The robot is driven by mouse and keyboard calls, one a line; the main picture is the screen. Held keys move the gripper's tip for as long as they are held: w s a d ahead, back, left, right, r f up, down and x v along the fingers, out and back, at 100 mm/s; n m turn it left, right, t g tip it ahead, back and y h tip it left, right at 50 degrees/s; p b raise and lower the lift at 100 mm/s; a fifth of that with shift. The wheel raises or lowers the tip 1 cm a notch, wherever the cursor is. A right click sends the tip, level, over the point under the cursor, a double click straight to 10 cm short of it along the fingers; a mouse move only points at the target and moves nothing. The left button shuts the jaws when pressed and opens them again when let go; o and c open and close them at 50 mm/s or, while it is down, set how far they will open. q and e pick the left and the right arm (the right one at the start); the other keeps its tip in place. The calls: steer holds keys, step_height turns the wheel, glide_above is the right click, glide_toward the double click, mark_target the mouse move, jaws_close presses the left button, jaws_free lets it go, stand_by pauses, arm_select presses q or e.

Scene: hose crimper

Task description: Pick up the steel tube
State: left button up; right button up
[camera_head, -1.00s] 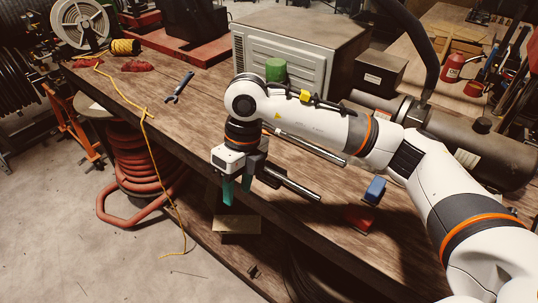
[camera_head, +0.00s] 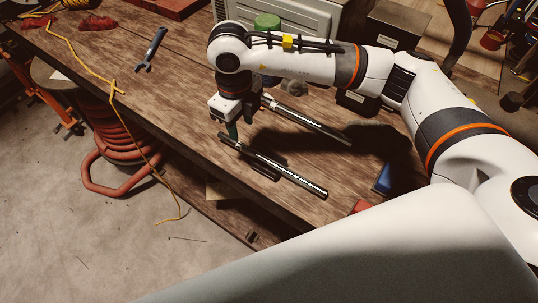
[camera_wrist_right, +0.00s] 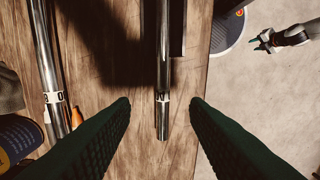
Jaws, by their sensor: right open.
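Two shiny steel tubes lie on the wooden bench. The nearer tube (camera_head: 285,171) lies close to the front edge; the farther tube (camera_head: 310,121) lies roughly parallel behind it. My right gripper (camera_head: 229,130) is above the left end of the nearer tube. In the right wrist view its green fingers (camera_wrist_right: 160,104) are open, with the nearer tube (camera_wrist_right: 163,60) between them and clear space on both sides. The farther tube (camera_wrist_right: 44,60) is outside the fingers at left.
A wrench (camera_head: 150,50) and a yellow cord (camera_head: 75,50) lie on the bench at left. A dark block (camera_head: 263,170) is beside the nearer tube. A blue object (camera_head: 384,178) and a red one (camera_head: 361,206) are to the right. Red coiled hose (camera_head: 128,150) stands below the bench.

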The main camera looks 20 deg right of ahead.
mark_target(241, 144)
steer(key=shift+w+d+f, duration=0.1)
steer(key=shift+w+f, duration=0.1)
steer(key=shift+f, duration=0.65)
steer(key=f+p, duration=0.3)
steer(key=f, duration=0.1)
steer(key=shift+s+a, duration=0.15)
steer(key=shift+a, duration=0.2)
steer(key=shift+f, duration=0.6)
arm_select(q)
steer(key=r, duration=0.1)
steer(key=w+r, duration=0.1)
steer(key=r, duration=0.1)
steer(key=shift+w+r, duration=0.2)
steer(key=shift+w, duration=0.15)
steer(key=shift+s, duration=0.15)
arm_select(e)
jaws_close()
